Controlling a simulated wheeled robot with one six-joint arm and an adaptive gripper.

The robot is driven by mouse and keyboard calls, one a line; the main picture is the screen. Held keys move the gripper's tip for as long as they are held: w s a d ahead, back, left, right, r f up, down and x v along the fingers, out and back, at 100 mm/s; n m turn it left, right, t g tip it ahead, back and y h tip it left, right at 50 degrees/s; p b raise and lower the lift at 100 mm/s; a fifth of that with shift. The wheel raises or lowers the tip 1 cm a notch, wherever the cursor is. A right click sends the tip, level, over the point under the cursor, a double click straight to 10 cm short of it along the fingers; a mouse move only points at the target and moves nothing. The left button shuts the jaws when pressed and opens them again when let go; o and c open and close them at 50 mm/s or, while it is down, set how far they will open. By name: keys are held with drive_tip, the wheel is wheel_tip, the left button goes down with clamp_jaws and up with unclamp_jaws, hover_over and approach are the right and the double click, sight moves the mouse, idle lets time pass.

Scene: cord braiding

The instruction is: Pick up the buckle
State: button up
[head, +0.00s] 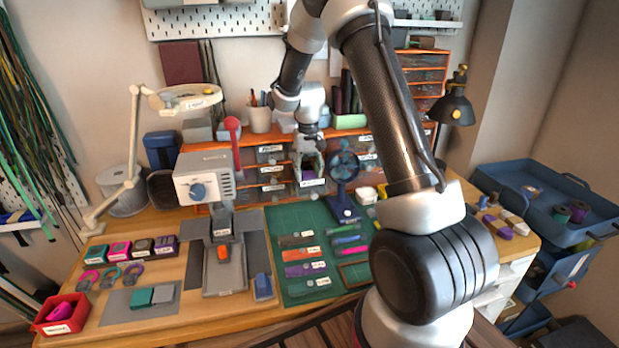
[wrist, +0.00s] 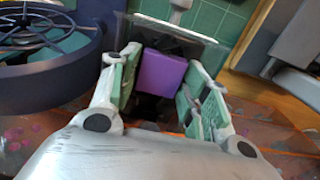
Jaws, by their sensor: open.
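A purple block (wrist: 161,72), which may be the buckle, sits between the two green-padded fingers of my gripper (wrist: 160,62) in the wrist view. The fingers are open, one on each side of it, with a gap on at least the right side. The block is inside a clear, labelled bin (head: 312,183) at the back of the bench in the head view. There my gripper (head: 308,148) points down into the bin from above. The block shows only as a small purple patch (head: 308,172); its underside is hidden.
A blue fan (head: 343,168) stands close to the right of the bin. Orange drawers (head: 272,170) line the back. A grey press (head: 205,180) stands to the left. Labelled strips lie on the green mat (head: 290,222). A red bin (head: 60,313) is at the front left.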

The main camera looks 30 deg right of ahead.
sight(308, 174)
drive_tip(key=shift+c, duration=0.4)
drive_tip(key=shift+c, duration=1.4)
drive_tip(key=shift+r, duration=0.1)
wheel_tip(308, 174, up, 10)
drive_tip(key=shift+o, duration=1)
drive_tip(key=c, duration=0.4)
drive_tip(key=shift+o, duration=0.2)
drive_tip(key=shift+a, duration=0.1)
